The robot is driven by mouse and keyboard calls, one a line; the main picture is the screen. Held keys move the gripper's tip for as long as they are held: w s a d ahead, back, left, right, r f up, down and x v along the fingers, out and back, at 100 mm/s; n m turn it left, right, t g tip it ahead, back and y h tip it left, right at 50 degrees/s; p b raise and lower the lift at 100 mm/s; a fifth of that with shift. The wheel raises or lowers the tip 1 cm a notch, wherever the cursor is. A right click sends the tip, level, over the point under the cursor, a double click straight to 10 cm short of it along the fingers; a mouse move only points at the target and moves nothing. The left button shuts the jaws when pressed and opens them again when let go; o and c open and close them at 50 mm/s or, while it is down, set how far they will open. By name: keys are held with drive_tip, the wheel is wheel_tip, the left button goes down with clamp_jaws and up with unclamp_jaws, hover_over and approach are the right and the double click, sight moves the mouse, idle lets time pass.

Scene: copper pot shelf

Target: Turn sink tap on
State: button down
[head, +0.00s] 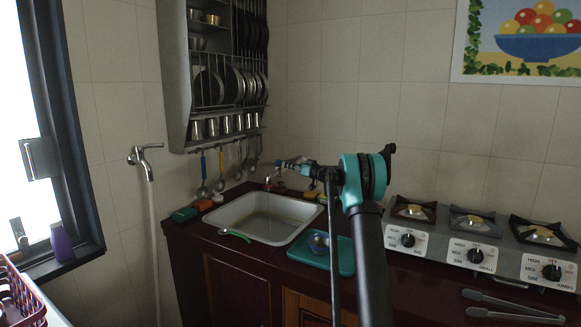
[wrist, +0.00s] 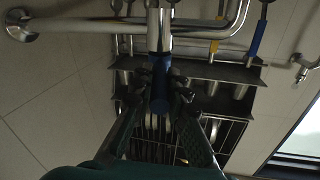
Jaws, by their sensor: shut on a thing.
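The sink tap (head: 272,178) is a chrome spout by the back wall above the white sink basin (head: 222,221). In the wrist view its chrome pipe (wrist: 160,32) runs into a blue part (wrist: 160,85), likely its handle. My gripper (head: 291,163) reaches the tap from the right. In the wrist view my gripper (wrist: 164,92) has its dark fingertips closed on both sides of the blue part. The fingers hide part of the tap. I cannot make out water from the spout.
A second tap (head: 146,158) is on the left wall, with a pale vertical line below it. A steel dish rack (head: 215,75) hangs above the sink, with utensils beneath. A teal tray (head: 325,262) and gas stoves (head: 470,235) occupy the counter to the right.

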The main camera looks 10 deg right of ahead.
drive_tip(key=shift+s+a+m+t+h, duration=0.2)
drive_tip(key=shift+a+m+t+h, duration=0.1)
drive_tip(key=shift+m+t+h, duration=0.45)
drive_tip(key=shift+s+a+m+t+h, duration=0.3)
drive_tip(key=shift+m+h, duration=0.2)
drive_tip(key=shift+h, duration=0.4)
drive_tip(key=shift+s+a+m+t+h, duration=0.15)
drive_tip(key=shift+a+m+t+h, duration=0.2)
drive_tip(key=shift+m+t+h, duration=0.4)
drive_tip(key=c, duration=1.5)
unclamp_jaws()
drive_tip(key=v, duration=1.2)
drive_tip(key=shift+a+r, duration=0.1)
drive_tip(key=shift+r, duration=0.15)
